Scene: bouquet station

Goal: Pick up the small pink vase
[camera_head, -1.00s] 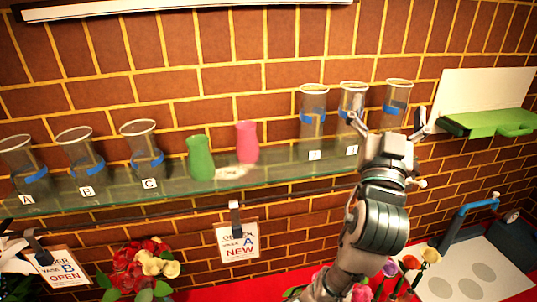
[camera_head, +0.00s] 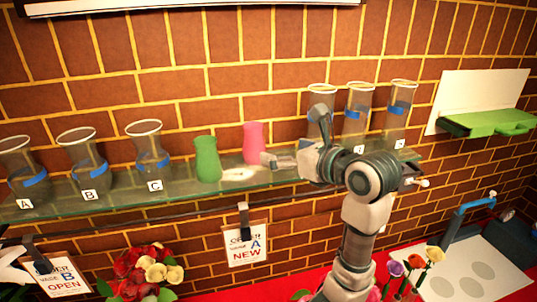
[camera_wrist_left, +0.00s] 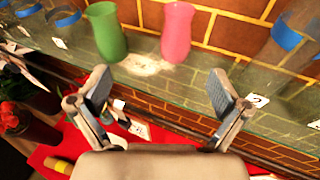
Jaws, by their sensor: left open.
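The small pink vase (camera_head: 253,143) stands upright on the glass shelf (camera_head: 100,211), just right of a green vase (camera_head: 207,160). In the left wrist view the pink vase (camera_wrist_left: 177,32) is at the top, ahead of my fingers and a little right of centre. My left gripper (camera_head: 292,140) is open and empty. It is just right of the pink vase in the head view, with its fingers pointing left. In the wrist view its two fingers (camera_wrist_left: 160,95) are spread wide, apart from the vase. My right gripper is not in view.
Clear vases with blue bands stand on the shelf at left (camera_head: 87,165) and right (camera_head: 357,112) of the small vases. A hanging order card (camera_head: 247,252) is below the shelf. Flowers (camera_head: 148,270) are lower down. A green tray (camera_head: 490,122) is at far right.

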